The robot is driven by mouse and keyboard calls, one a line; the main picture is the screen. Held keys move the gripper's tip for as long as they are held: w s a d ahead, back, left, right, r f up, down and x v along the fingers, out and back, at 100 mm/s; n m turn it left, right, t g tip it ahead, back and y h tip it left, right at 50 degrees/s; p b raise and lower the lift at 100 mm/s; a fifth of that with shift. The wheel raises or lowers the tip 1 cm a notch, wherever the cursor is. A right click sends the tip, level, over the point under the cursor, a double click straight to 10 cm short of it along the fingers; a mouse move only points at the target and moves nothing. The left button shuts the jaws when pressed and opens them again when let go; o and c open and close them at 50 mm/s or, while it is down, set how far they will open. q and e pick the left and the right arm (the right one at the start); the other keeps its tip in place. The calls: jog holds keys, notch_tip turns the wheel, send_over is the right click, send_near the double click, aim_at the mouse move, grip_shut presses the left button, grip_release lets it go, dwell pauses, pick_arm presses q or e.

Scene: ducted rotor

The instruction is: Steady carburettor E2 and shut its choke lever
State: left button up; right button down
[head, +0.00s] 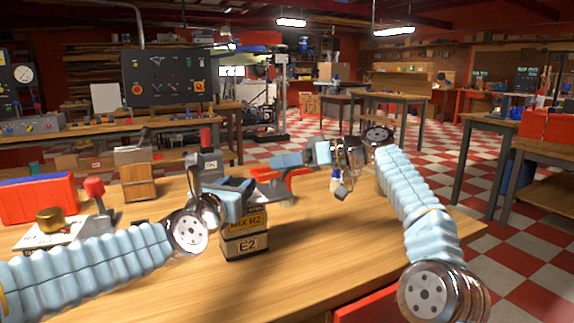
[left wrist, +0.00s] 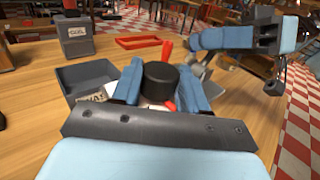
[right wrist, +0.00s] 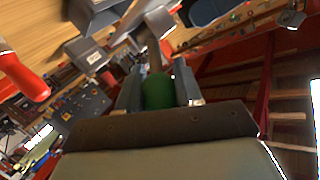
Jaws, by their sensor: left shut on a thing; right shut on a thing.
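Carburettor E2 (head: 245,242) stands on the bench, with yellow and white labels on its front. My left gripper (head: 235,190) is shut on its top. In the left wrist view, a black round cap (left wrist: 175,80) sits between the blue fingers, with red parts beside it. My right gripper (head: 280,162) reaches in from the right behind the carburettor. In the right wrist view it is shut on a green grip (right wrist: 158,92) at the end of a grey lever (right wrist: 154,50). The head view hides this grip, and I cannot tell where the lever joins its body.
A grey block with a red knob (head: 207,142) and a wooden block (head: 138,178) stand behind to the left. A red box (head: 38,198) is at the far left. A red tray (left wrist: 138,41) lies behind. The bench is clear at front right.

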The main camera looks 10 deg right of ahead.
jog(key=c, duration=0.8)
grip_release()
jog(key=shift+d, duration=0.1)
jog(key=v, duration=0.7)
jog(key=shift+d, duration=0.15)
